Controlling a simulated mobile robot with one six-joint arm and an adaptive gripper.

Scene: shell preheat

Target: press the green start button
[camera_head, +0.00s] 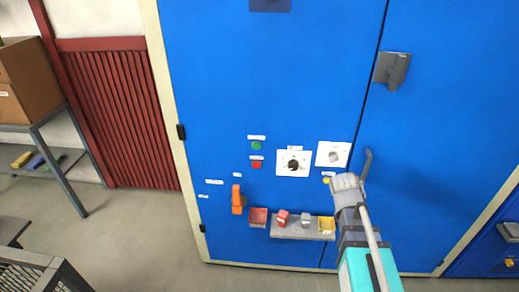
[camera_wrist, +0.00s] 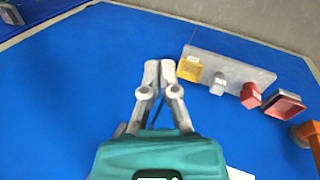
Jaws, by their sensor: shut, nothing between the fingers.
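The green start button (camera_head: 256,145) is a small round button on the blue cabinet front (camera_head: 290,80), under a white label. It shows in the head view only. My gripper (camera_head: 345,182) is to the right of and lower than the button in the picture, clearly apart from it. In the wrist view my gripper (camera_wrist: 160,68) has its fingertips together with nothing between them, in front of the blue surface.
A red button (camera_head: 256,164) is just below the green one. Two white dial plates (camera_head: 283,170) (camera_head: 322,160) lie to the right. An orange handle (camera_head: 237,200) and a grey shelf (camera_head: 290,229) with small coloured parts are below. A door handle (camera_head: 367,163) is near my gripper.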

